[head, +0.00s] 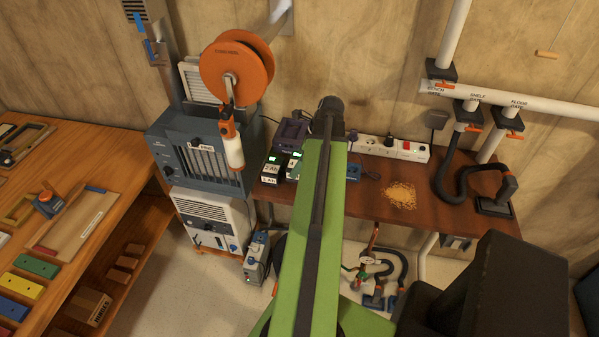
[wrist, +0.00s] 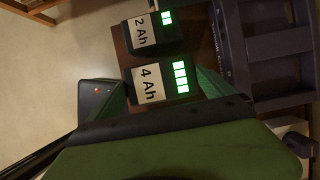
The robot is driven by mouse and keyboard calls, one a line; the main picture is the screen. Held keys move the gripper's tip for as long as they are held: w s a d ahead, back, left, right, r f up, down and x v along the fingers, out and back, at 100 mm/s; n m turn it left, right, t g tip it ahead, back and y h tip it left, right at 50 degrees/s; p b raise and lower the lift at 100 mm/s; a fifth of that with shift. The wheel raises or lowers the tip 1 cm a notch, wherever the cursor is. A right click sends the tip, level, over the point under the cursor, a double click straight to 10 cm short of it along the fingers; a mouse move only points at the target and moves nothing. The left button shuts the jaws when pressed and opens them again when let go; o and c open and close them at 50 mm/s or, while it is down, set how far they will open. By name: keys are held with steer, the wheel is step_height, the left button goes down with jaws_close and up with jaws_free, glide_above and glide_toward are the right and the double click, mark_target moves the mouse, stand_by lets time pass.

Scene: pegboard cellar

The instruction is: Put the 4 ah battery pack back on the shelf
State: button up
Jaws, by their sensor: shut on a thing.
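The 4 Ah battery pack (wrist: 160,84) is dark, with a white label and several lit green bars, in the middle of the wrist view. My gripper (wrist: 164,88) has one green finger on each side of it and is shut on it. The pack is over or on a brown wooden surface; I cannot tell whether it is lifted. The 2 Ah battery pack (wrist: 150,32) lies just beyond it, with fewer green bars. In the head view the 2 Ah pack (head: 272,165) is on the wooden shelf (head: 370,205), and my arm hides the gripper's fingers.
A purple-grey holder (wrist: 270,50) stands close right of the packs. A power strip (head: 385,148), a pile of shavings (head: 399,195) and a black hose (head: 445,185) are on the shelf. A blue-grey heater-like unit (head: 200,160) stands left.

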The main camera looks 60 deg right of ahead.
step_height(320, 180, down, 4)
steer(key=b, duration=0.4)
steer(key=shift+f, duration=0.15)
steer(key=shift+r, duration=0.25)
steer(key=shift+f, duration=0.2)
steer(key=o, duration=1)
steer(key=shift+o, duration=0.2)
steer(key=shift+r, duration=0.1)
steer(key=p+v, duration=1.1)
steer(key=v, duration=0.1)
steer(key=shift+r, duration=0.1)
